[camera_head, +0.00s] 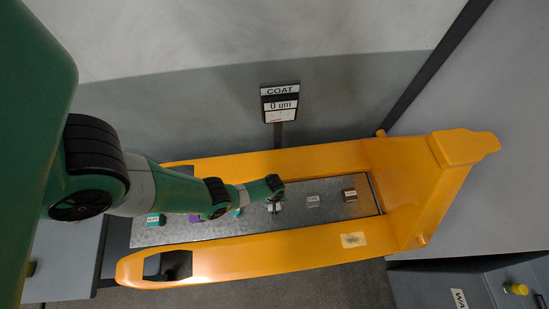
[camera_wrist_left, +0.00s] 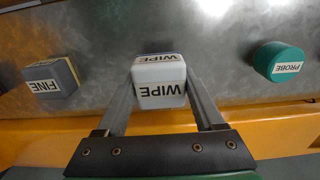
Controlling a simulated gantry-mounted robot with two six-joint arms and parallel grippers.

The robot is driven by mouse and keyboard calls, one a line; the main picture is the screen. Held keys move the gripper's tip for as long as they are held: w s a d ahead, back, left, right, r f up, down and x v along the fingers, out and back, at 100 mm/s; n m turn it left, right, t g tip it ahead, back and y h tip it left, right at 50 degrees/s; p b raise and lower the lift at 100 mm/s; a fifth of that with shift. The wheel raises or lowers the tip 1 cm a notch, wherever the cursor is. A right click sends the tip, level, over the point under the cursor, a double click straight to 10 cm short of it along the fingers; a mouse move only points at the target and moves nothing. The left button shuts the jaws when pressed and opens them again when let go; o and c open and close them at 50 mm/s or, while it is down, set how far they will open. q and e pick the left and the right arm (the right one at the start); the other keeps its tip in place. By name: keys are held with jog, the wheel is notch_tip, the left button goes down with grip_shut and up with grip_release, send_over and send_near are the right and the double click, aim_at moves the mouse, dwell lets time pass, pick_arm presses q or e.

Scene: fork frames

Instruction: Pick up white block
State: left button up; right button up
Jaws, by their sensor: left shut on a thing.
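The white block (camera_wrist_left: 160,84), marked WIPE, sits between the two fingers of my left gripper (camera_wrist_left: 163,92) in the left wrist view. The fingers are shut on its two sides. In the head view my left gripper (camera_head: 274,205) reaches down over the metal plate, and the white block (camera_head: 273,209) shows small below it. I cannot tell whether the block is touching the plate or slightly raised. My right gripper is not in view.
A grey FINE block (camera_wrist_left: 51,78) and a green PROBE piece (camera_wrist_left: 279,61) stand either side. A brown block (camera_head: 349,195) is farther right on the metal plate (camera_head: 290,222). The orange fork frame (camera_head: 300,258) surrounds the plate. A COAT sign (camera_head: 280,103) stands behind.

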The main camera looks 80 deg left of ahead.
pick_arm(q)
jog(key=s+d+r+p, duration=0.6)
jog(key=s+r+p, duration=0.3)
jog(key=s, duration=0.3)
jog(key=shift+s+d, duration=0.15)
jog(key=shift+r, duration=0.1)
jog(key=o, duration=0.8)
grip_shut()
